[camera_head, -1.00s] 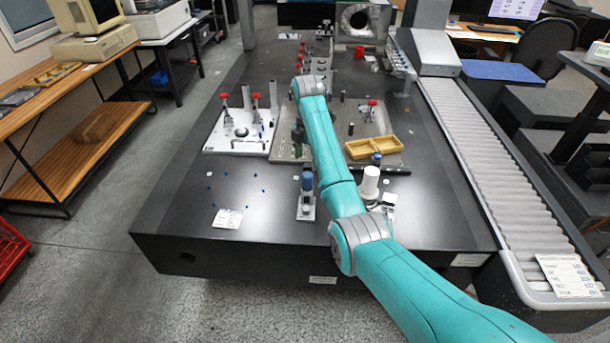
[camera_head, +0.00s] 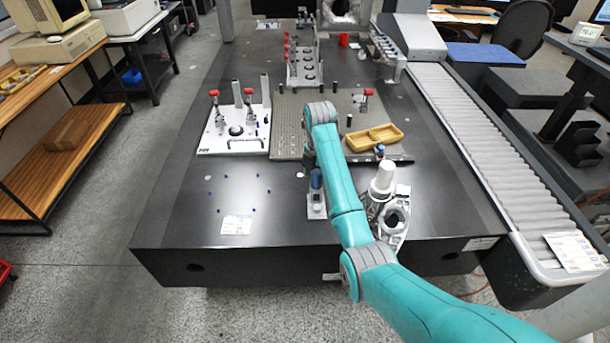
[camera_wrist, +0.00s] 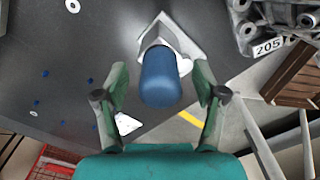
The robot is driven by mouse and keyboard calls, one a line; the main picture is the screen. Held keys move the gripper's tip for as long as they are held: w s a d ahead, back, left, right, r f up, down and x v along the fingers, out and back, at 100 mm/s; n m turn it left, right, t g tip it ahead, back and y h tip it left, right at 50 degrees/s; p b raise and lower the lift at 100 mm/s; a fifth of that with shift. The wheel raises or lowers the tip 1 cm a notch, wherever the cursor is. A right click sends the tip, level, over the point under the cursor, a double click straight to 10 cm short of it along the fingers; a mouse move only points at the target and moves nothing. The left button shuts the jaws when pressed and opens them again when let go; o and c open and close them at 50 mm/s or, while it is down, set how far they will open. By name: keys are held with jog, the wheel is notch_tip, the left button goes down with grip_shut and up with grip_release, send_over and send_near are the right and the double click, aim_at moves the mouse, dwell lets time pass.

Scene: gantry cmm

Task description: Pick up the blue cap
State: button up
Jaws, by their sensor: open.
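The blue cap (camera_wrist: 160,77) is upright on a pale angular base (camera_wrist: 178,38), between the two fingers of my gripper (camera_wrist: 161,85) in the wrist view. Dark gaps show between the cap and both fingers, so they do not appear to touch it. My gripper is open. In the head view the blue cap (camera_head: 316,179) stands on its light base (camera_head: 316,206) near the front of the black table, just left of my teal arm. My gripper is mostly hidden behind my arm there.
The black table (camera_head: 270,220) has a white card (camera_head: 236,225) and small blue dots to the left. A white cylinder (camera_head: 383,178) on a metal fixture stands close to the right. A yellow tray (camera_head: 374,138) and a fixture plate (camera_head: 290,125) lie behind. A roller conveyor (camera_head: 480,140) runs along the right.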

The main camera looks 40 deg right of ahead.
jog(key=shift+f, duration=0.35)
jog(key=c, duration=0.9)
jog(key=shift+r, duration=0.15)
